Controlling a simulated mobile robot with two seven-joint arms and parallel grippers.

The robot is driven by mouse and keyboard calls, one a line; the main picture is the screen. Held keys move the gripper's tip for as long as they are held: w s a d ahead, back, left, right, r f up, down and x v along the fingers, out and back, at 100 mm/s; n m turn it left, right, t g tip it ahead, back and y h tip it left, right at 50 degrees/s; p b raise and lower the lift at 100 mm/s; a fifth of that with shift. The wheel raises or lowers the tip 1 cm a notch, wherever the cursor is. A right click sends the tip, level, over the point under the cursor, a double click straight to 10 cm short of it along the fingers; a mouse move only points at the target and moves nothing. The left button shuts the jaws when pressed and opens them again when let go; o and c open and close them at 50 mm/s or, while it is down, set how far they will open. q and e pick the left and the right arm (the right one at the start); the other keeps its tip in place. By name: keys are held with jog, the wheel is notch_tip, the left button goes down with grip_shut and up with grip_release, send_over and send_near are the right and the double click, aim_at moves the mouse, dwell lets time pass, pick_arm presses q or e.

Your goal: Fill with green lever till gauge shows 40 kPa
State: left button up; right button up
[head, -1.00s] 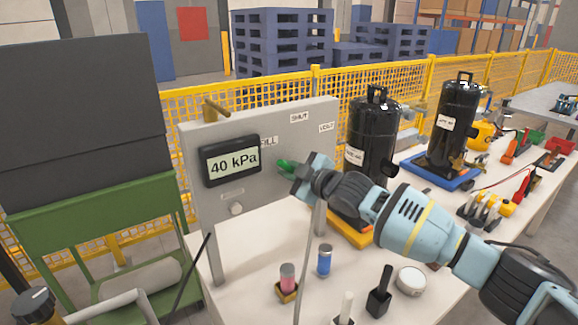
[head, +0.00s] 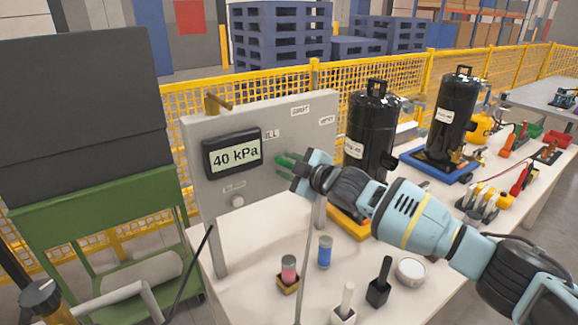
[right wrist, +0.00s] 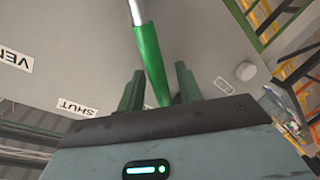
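The gauge (head: 236,155) on the grey panel (head: 290,125) reads 40 kPa. My right gripper (head: 287,167) is at the panel, right of the gauge, with its green fingers apart. In the right wrist view the green lever (right wrist: 150,60) runs between the two fingers (right wrist: 158,88). Gaps show beside it, so the fingers seem open around it; contact at the lever's tip is hidden. The SHUT label (right wrist: 77,108) and the partly cut VENT label (right wrist: 15,58) are left of the lever there. The lever is mostly hidden in the head view. My left gripper is not in view.
Two black compressor tanks (head: 372,135) (head: 457,115) stand right of the panel on the white table (head: 260,245). Small holders, a blue cylinder (head: 325,252) and a white round tin (head: 410,271) stand below my right arm. A yellow fence (head: 210,110) runs behind.

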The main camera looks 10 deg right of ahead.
aim_at(291, 166)
jog(key=shift+s, duration=0.1)
jog(key=shift+s+d+r, duration=0.15)
jog(key=shift+s+d, duration=0.2)
jog(key=shift+s, duration=0.2)
jog(key=v, duration=0.4)
jog(key=shift+s+d+p, duration=0.15)
jog(key=shift+s+p, duration=0.15)
jog(key=shift+p, duration=0.05)
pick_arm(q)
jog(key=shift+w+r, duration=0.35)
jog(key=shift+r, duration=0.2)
pick_arm(e)
jog(key=shift+v, duration=0.85)
